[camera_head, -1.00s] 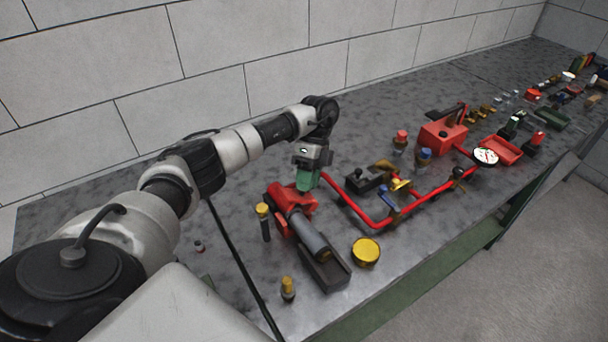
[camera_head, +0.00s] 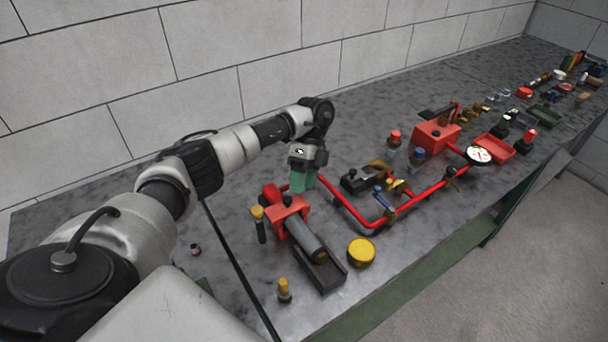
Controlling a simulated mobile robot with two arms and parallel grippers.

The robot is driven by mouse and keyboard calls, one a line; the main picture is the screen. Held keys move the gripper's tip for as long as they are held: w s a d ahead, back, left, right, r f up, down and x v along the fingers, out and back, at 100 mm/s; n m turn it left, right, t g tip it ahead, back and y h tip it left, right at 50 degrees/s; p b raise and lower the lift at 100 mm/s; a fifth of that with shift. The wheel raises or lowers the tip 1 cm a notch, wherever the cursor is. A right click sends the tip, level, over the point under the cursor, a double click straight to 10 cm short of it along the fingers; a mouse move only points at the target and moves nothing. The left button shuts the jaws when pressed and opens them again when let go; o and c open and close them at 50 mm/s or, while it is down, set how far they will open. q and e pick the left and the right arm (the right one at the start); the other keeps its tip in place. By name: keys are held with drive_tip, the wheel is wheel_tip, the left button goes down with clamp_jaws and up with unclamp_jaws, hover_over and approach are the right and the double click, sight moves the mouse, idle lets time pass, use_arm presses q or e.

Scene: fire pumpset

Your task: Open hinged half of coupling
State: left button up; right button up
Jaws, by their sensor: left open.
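My left gripper (camera_head: 303,181) has green fingertips that point down. It is open, just behind and above a red clamp-like block (camera_head: 284,221) with a dark knob on top. Whether the fingertips touch the red part is too small to tell. A rounded red piece (camera_head: 270,193) sits at the block's back left. A grey cylinder (camera_head: 306,236) runs from the block toward the front. I cannot tell for sure which of these red parts is the coupling's hinged half. My right gripper is not in view.
A yellow-topped post (camera_head: 259,223) stands close left of the block. A black tray (camera_head: 324,276), a yellow disc (camera_head: 361,252) and a small yellow-capped fitting (camera_head: 284,290) lie in front. Red piping (camera_head: 410,206) runs to the right. The grey wall is behind; the bench's left part is mostly clear.

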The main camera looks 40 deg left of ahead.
use_arm(q)
drive_tip(key=v, duration=1)
drive_tip(key=shift+w+r+p, duration=0.3)
drive_tip(key=shift+p, duration=0.05)
drive_tip(key=shift+s+f, duration=0.1)
